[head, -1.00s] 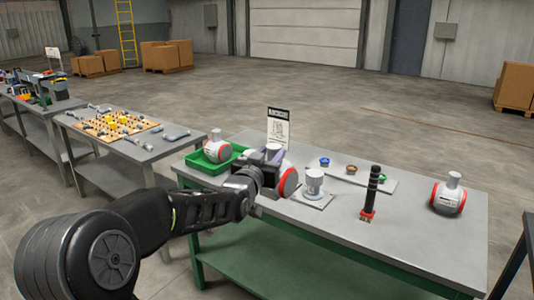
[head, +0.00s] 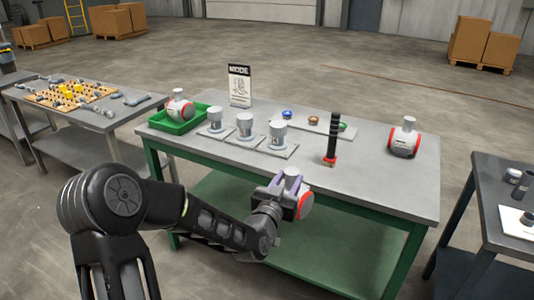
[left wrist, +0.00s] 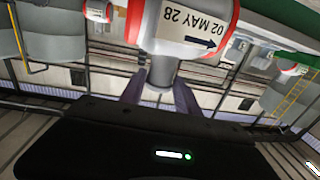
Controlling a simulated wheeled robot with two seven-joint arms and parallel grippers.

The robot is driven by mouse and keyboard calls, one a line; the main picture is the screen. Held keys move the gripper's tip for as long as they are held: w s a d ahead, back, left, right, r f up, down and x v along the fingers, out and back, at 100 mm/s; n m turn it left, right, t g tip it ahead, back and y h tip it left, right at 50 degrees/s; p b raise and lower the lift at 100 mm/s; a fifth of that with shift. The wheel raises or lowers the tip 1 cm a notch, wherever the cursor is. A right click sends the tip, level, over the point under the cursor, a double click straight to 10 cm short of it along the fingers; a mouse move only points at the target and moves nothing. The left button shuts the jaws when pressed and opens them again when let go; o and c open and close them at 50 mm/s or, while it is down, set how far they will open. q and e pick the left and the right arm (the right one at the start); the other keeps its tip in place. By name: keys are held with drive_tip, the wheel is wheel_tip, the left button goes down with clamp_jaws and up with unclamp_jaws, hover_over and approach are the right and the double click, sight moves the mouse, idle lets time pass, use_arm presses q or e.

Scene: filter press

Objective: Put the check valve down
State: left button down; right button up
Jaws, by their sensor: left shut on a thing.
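My left gripper (head: 287,183) is shut on a check valve (head: 306,206), a white body with red bands, held in front of the green table's front edge. The gripper and arm hide most of it in the head view. In the left wrist view the fingers (left wrist: 160,92) grip the grey neck of the valve (left wrist: 190,28), whose label reads "02 MAY 28" with an arrow. A similar valve (head: 178,107) stands in the green tray (head: 165,126). Another valve (head: 404,138) stands at the table's right end. My right gripper is not in view.
Behind are a sign (head: 239,86) and a strip with small coloured parts (head: 313,121). A black-handled tool (head: 333,138) stands upright. The front right tabletop is clear.

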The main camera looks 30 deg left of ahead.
use_arm(q)
drive_tip(key=s+d+f+m+h, duration=0.1)
drive_tip(key=s+d+f, duration=0.2)
drive_tip(key=d+f, duration=0.5)
drive_tip(key=shift+d+h, duration=0.4)
drive_tip(key=shift+d, duration=0.65)
drive_tip(key=shift+a, duration=0.1)
